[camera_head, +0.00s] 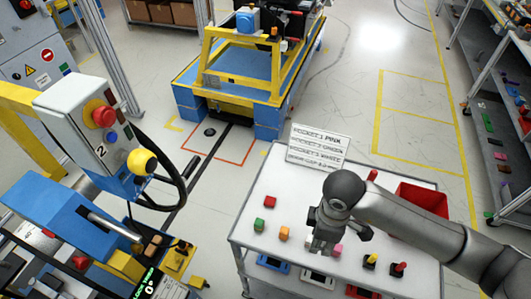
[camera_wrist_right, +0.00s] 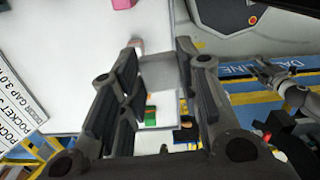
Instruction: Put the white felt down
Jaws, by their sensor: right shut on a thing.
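My right gripper (camera_head: 322,245) is over the white cart top (camera_head: 262,180), among the coloured blocks. In the right wrist view its two dark fingers (camera_wrist_right: 158,90) are shut on the white felt (camera_wrist_right: 160,73), a pale, light-grey block-like piece. The felt is mostly hidden by the gripper in the head view. I cannot tell whether its underside touches the cart top. My left gripper (camera_wrist_right: 265,75) seems to show at the right of the wrist view, small and away from the felt; whether it is open is unclear.
Red (camera_head: 269,202), green (camera_head: 259,225), orange (camera_head: 284,233) and pink (camera_head: 336,250) blocks stand on the cart. A lettered sign (camera_head: 318,147) stands at its back edge, and a red bin (camera_head: 423,197) at its right. The back left of the top is clear.

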